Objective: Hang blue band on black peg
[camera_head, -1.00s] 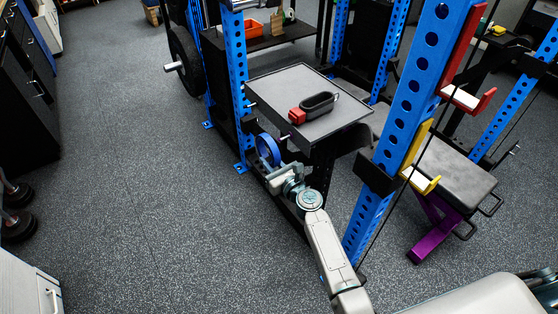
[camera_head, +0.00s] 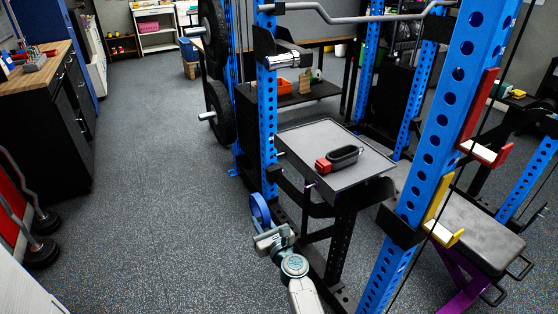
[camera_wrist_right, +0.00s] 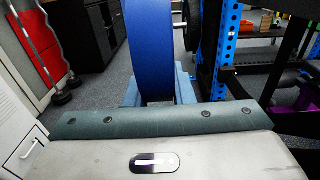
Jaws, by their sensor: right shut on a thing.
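The blue band (camera_head: 260,211) is a wide ring standing on edge, low in front of the blue rack upright (camera_head: 267,120). My right gripper (camera_head: 272,238) is shut on its lower edge. In the right wrist view the band (camera_wrist_right: 148,45) rises upright between the fingers (camera_wrist_right: 158,90), seen nearly edge-on. A short dark fitting (camera_head: 273,174) sticks out from the upright just above the band; I cannot tell whether it is the black peg. The band is apart from this fitting. My left gripper is not in view.
A grey-topped stand (camera_head: 310,137) with a black and red object (camera_head: 340,158) on it is right of the upright. A blue post with red and yellow hooks (camera_head: 440,130) stands at the near right. The floor (camera_head: 150,210) at left is clear.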

